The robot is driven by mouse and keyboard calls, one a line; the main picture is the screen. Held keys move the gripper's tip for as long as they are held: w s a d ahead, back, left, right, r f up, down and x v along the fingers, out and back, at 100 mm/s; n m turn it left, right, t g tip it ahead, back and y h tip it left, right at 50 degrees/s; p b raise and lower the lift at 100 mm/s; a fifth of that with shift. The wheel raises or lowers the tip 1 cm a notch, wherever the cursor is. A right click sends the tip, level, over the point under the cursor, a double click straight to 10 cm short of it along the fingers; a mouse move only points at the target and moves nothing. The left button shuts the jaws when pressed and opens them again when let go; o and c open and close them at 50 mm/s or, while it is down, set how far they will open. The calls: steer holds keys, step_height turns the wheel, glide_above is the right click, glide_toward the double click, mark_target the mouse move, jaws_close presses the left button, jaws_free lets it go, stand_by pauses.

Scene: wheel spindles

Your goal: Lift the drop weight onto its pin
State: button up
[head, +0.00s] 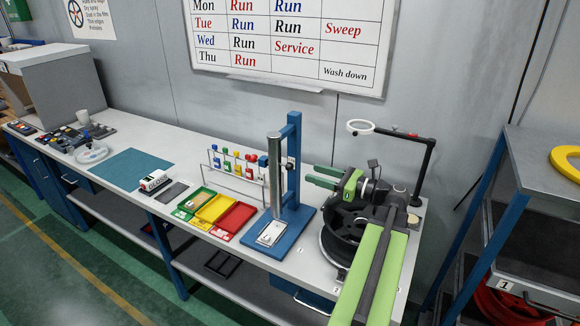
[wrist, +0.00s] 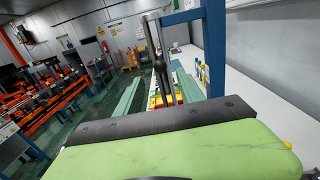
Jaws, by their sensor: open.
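A drop-test stand has a blue upright (head: 294,150) on a blue base and a tall silver tube (head: 275,175) in front of it. A small dark knob (head: 263,161) shows on the tube's left side, at about mid height; I cannot tell whether it belongs to the drop weight. A small fitting (head: 290,164) on the upright may be the pin. My gripper (head: 311,173) is open and empty, its two teal fingers pointing left, right of the upright in the picture. In the wrist view the tube (wrist: 150,38) and upright (wrist: 214,50) appear ahead of my fingers (wrist: 155,72).
Left of the stand are green, yellow and red bins (head: 236,218) and a wire rack (head: 228,165) with coloured bottles. A white card lies on the stand's base. The teal mat (head: 130,168) is clear.

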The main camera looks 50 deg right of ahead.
mark_target(292, 167)
steer(key=x, duration=1)
steer(key=shift+w, duration=0.1)
steer(key=shift+c, duration=0.4)
jaws_close()
stand_by(0.5)
step_height(292, 167, up, 3)
steer(key=shift+f+p, duration=0.25)
steer(key=shift+p, duration=1)
steer(key=shift+f, duration=0.15)
steer(key=shift+o, duration=0.4)
jaws_free()
